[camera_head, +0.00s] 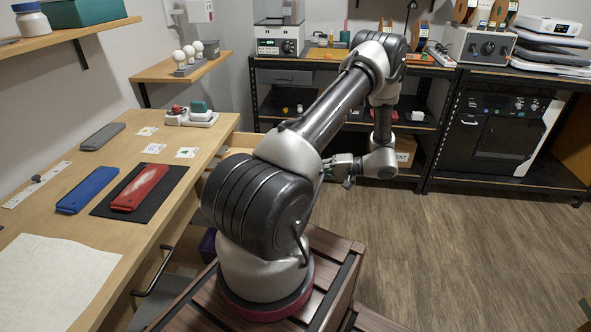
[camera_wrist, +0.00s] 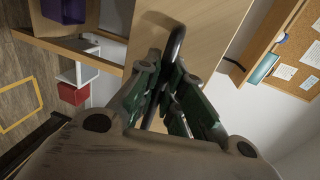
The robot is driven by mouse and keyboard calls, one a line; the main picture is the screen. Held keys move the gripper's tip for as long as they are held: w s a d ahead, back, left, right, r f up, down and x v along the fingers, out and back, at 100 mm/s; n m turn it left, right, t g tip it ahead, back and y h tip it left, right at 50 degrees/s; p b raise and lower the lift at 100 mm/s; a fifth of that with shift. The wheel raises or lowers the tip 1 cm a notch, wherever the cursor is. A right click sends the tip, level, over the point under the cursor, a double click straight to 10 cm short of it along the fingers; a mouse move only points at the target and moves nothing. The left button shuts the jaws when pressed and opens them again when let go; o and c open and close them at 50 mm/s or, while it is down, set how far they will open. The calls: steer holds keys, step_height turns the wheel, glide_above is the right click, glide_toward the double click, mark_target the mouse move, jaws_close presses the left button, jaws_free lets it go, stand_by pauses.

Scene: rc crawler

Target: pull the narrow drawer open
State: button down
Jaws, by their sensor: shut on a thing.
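My gripper (camera_wrist: 165,80) is shut on a dark bar handle (camera_wrist: 179,42), which passes between its green-grey fingers. The handle is on a light wooden front (camera_wrist: 215,28), which I take as the narrow drawer's. In the head view my gripper (camera_head: 335,167) is low behind my arm, its fingers pointing left. My arm hides the handle and most of the drawer there, so I cannot tell how far open it is.
The wooden workbench (camera_head: 50,220) on the left holds a blue case (camera_head: 88,189) and a red case (camera_head: 140,186) on a dark mat. A second dark handle (camera_head: 153,272) is on the bench's front. Black shelving (camera_head: 440,140) stands behind; wooden floor (camera_head: 460,240) at right is clear.

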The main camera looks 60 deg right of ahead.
steer(key=shift+f+v, duration=0.25)
steer(key=shift+v, duration=0.9)
steer(key=c, duration=1.5)
jaws_free()
steer(key=v, duration=1.2)
steer(key=shift+s, duration=0.1)
